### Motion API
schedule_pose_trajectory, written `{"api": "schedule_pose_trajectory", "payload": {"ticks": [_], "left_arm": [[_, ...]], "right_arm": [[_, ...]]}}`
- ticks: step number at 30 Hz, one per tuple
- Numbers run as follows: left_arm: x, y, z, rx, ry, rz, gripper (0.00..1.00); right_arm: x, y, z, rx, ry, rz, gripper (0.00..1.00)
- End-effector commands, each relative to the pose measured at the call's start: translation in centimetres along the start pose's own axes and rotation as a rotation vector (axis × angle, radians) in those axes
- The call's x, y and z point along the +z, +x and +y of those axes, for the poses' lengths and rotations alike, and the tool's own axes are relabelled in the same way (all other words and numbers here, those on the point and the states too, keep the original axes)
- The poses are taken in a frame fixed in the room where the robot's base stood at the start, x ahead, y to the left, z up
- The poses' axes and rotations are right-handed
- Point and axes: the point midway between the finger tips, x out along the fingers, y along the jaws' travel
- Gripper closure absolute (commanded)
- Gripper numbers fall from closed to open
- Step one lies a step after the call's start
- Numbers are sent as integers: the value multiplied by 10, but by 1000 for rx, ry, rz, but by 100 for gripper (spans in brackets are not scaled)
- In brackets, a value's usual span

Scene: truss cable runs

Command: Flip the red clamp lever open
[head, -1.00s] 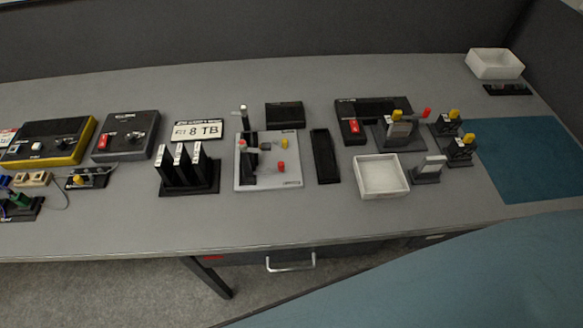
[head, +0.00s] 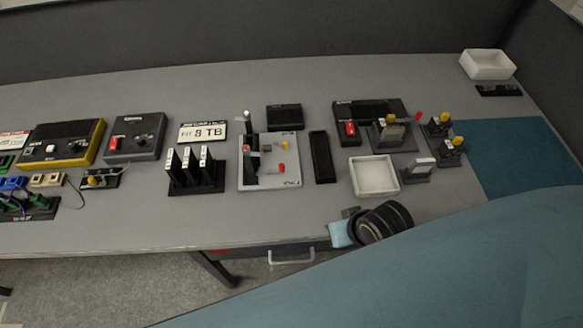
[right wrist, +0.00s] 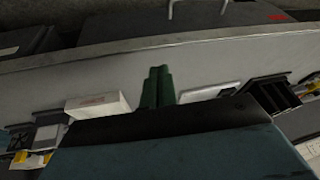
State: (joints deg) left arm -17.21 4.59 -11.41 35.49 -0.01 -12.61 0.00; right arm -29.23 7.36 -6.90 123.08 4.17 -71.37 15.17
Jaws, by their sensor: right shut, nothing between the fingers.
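A small red lever tip (head: 418,117) sticks out at the right of a grey fixture (head: 386,144) with a yellow knob, at the right of the desk. Red parts also show on the light grey board (head: 286,182) mid-desk; I cannot tell for sure which red part is the clamp lever. My right gripper (head: 341,234) is over the desk's front edge, below the white tray and well apart from these fixtures. In the right wrist view its green fingers (right wrist: 158,86) are together and empty. My left gripper is out of view.
A white open tray (head: 374,190) and a small stand (head: 419,170) lie between my right gripper and the grey fixture. A black box (head: 373,108) stands behind. Upright black modules (head: 195,181) are at left. Bare desk lies along the front.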

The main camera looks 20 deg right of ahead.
Motion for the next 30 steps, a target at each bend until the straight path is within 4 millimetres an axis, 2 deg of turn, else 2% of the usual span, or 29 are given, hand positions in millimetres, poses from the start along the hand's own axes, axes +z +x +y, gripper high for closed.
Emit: {"api": "schedule_pose_trajectory", "payload": {"ticks": [9,15,21,30], "left_arm": [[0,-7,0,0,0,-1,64],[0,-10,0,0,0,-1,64],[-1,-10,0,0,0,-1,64],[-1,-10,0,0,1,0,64]], "right_arm": [[-58,-5,-13,-201,606,155,100],[-91,-11,-18,-361,973,197,100],[-102,-13,-19,-425,1108,202,100],[-102,-13,-19,-426,1112,201,100]]}}
